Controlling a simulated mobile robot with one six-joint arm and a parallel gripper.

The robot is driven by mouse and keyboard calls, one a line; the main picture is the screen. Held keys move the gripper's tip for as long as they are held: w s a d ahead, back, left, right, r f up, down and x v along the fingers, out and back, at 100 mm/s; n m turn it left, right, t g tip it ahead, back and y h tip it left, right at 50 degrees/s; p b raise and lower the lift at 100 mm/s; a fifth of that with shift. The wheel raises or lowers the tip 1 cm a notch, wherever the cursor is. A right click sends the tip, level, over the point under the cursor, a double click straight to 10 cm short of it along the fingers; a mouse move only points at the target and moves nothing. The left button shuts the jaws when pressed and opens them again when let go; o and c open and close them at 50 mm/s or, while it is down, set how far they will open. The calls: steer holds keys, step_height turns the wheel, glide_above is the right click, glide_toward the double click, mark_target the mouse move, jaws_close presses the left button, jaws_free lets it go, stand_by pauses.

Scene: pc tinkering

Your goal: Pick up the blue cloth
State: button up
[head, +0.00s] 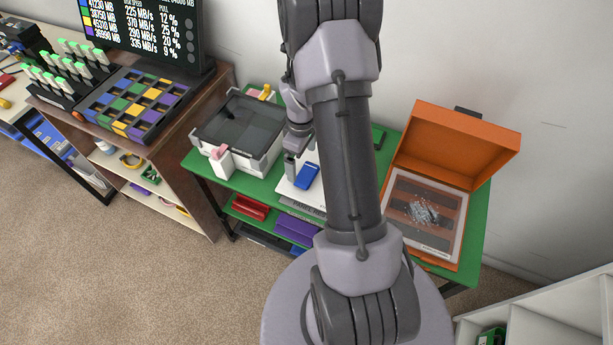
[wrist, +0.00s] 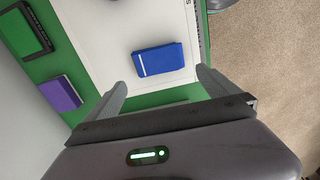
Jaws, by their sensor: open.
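The blue cloth (head: 307,176) looks like a flat, neatly edged blue rectangle on a white surface on the green table. In the wrist view, the blue cloth (wrist: 158,60) has a thin white stripe near its left end. My gripper (head: 291,168) is above the table, just left of the cloth in the head view. In the wrist view, my gripper (wrist: 161,80) is open and empty, with its fingers spread and the cloth lying beyond their tips. I see no contact with the cloth.
A white machine with a dark lid (head: 237,128) stands left of the cloth. An open orange case (head: 458,143) is at the right. A wall runs behind the table.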

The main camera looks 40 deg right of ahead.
steer(key=f+b, duration=0.1)
steer(key=f, duration=0.2)
steer(key=s+d+f+b, duration=0.1)
steer(key=shift+f+b, duration=0.35)
steer(key=shift+f, duration=0.35)
steer(key=shift+r, duration=0.15)
steer(key=c, duration=1.3)
steer(key=shift+r+p, duration=0.4)
steer(key=shift+r, duration=0.15)
steer(key=r+p, duration=0.1)
steer(key=r, duration=0.1)
steer(key=shift+s+a+r+p, duration=0.2)
steer(key=shift+a+r+p, duration=0.15)
steer(key=shift+a+r, duration=0.05)
steer(key=s+a, duration=0.3)
steer(key=a, duration=0.1)
steer(key=s+a+p, duration=0.1)
steer(key=s+a, duration=0.2)
steer(key=a, duration=0.1)
steer(key=s+a+r+p, duration=0.1)
steer(key=s+a, duration=0.2)
steer(key=a, duration=0.1)
steer(key=shift+s, duration=0.2)
